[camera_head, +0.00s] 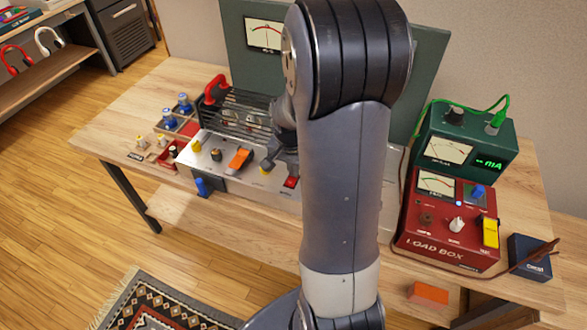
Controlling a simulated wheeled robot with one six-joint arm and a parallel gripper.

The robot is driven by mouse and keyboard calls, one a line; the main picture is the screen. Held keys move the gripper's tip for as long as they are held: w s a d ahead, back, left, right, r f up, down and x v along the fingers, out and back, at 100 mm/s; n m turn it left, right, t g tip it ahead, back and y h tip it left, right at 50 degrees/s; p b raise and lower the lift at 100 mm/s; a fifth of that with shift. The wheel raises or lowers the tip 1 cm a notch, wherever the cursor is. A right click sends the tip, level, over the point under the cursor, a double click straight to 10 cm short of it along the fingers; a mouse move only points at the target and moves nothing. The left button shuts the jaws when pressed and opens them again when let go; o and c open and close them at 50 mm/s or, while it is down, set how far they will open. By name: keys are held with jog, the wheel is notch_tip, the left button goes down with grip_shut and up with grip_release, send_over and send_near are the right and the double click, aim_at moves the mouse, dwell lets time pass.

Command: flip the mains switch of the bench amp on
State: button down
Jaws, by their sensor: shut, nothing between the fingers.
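The bench amp (222,178) is a silver chassis on the wooden bench, with a dark cage on top and a red handle (215,89) at the cage's left. Its sloping panel carries a yellow knob (196,146), a dark knob (216,155) and an orange piece (239,160). A small red switch (291,182) sits near the panel's front edge; I cannot tell its position or whether it is the mains switch. My gripper (268,167) is shut and empty over the panel, just left of and above the red switch. My arm hides the amp's right part.
A red load box (445,228) and a green mA meter (466,144) stand on the right. A dark blue box (529,258) and an orange block (428,293) lie near the front right. Small trays (170,160) sit left of the amp. A green panel meter stands behind.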

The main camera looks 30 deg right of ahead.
jog(key=shift+s+a+f, duration=0.1)
jog(key=shift+s+a+r, duration=0.2)
jog(key=shift+s+a, duration=0.25)
jog(key=shift+a, duration=0.1)
jog(key=shift+r+p, duration=0.6)
jog(key=shift+r, duration=0.05)
notch_tip(320, 180, up, 13)
jog(key=s+a+p, duration=0.1)
jog(key=p, duration=0.1)
jog(key=shift+a+f, duration=0.2)
